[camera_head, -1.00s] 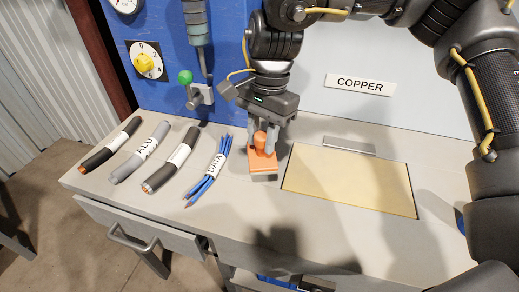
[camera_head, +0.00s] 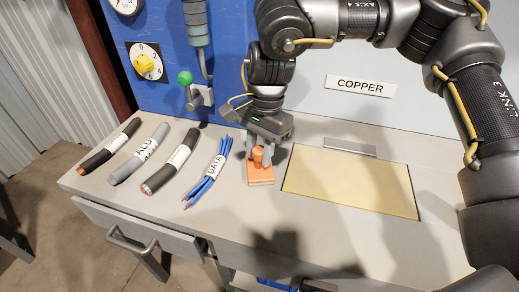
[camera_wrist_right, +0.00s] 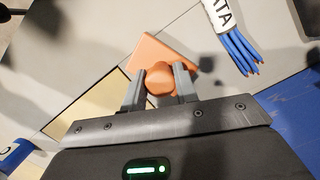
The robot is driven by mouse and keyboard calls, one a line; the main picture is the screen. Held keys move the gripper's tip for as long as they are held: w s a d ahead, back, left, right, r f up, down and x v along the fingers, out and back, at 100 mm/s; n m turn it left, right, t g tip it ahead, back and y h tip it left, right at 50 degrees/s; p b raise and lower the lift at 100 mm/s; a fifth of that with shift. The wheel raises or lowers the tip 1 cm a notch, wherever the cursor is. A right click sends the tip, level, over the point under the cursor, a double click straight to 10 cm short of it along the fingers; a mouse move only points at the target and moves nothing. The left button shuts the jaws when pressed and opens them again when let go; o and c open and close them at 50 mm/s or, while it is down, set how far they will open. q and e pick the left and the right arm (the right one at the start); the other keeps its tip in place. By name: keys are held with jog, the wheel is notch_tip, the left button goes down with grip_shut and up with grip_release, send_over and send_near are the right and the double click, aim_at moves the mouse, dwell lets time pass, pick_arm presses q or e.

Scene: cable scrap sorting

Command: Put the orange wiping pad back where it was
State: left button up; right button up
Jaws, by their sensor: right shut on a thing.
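The orange wiping pad (camera_head: 261,176) is a flat block with a round knob on top. It is at the worktop between the blue DATA cable bundle (camera_head: 208,178) and the pale yellow panel (camera_head: 350,182). My right gripper (camera_head: 263,155) is above the pad, shut on its knob. In the right wrist view, the two fingers of the gripper (camera_wrist_right: 160,85) sit on either side of the knob, and the pad (camera_wrist_right: 172,55) spreads out beyond them. I cannot tell for sure whether the pad's underside touches the worktop. My left gripper is not in view.
Several cable pieces lie left of the pad, including the grey ALU cable (camera_head: 139,153). A COPPER sign (camera_head: 361,87) is on the back wall. A green-knobbed lever (camera_head: 186,78) and yellow dial (camera_head: 147,62) are on the blue panel. A drawer (camera_head: 145,232) stands partly open in front.

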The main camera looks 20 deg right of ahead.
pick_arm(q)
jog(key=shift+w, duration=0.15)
pick_arm(e)
jog(key=o, duration=0.9)
jog(key=shift+f, duration=0.1)
jog(key=shift+o, duration=0.2)
jog(key=shift+r, duration=0.2)
pick_arm(q)
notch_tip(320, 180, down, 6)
jog(key=p, duration=0.2)
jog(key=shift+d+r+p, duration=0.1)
jog(key=shift+p, duration=0.25)
pick_arm(e)
notch_tip(320, 180, up, 12)
jog(key=w+d, duration=0.1)
jog(key=shift+d, duration=0.3)
jog(key=shift+f, duration=0.15)
